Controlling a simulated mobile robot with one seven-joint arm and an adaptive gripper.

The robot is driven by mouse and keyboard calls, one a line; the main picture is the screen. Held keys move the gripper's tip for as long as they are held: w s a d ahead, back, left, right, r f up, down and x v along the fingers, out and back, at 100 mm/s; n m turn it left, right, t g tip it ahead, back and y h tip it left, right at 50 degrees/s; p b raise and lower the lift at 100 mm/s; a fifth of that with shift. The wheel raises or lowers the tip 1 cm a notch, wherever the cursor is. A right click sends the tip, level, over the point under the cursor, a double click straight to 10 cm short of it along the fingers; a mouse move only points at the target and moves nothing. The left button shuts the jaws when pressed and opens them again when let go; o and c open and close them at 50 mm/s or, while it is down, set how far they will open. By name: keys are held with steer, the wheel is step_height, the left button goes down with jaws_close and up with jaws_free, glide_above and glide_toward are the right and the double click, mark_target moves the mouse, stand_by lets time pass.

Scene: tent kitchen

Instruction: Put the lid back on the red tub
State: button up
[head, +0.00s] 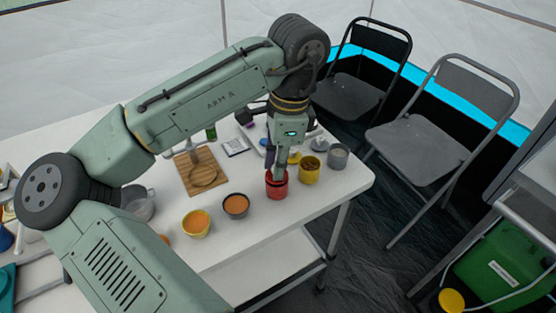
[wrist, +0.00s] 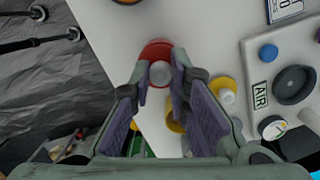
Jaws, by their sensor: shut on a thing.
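The red tub (head: 277,188) stands on the white table near its front right edge, between an orange-filled dark bowl and a yellow tub. My gripper (head: 279,172) points down directly over it. In the wrist view, my gripper (wrist: 160,84) has its fingertips closed around a pale grey round knob (wrist: 160,73). Red (wrist: 156,50) shows around and beyond this knob, and I take it as the lid with the tub below. The fingers hide part of the lid and the tub's rim. I cannot tell whether the lid touches the rim.
A yellow tub (head: 310,169) and a grey tub (head: 338,156) stand close on the right. A dark bowl (head: 236,205) and a yellow bowl (head: 196,223) stand left. A yellow lid with a pale knob (wrist: 228,92) lies nearby. A wooden board (head: 196,172) lies behind.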

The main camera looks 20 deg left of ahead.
stand_by(0.4)
steer(key=o, duration=0.9)
steer(key=shift+o, duration=0.2)
steer(key=o, duration=0.5)
steer(key=shift+c, duration=0.2)
steer(key=shift+r+p, duration=3.55)
steer(key=shift+p, duration=0.4)
steer(key=shift+f, duration=0.1)
steer(key=shift+c, duration=0.2)
jaws_close()
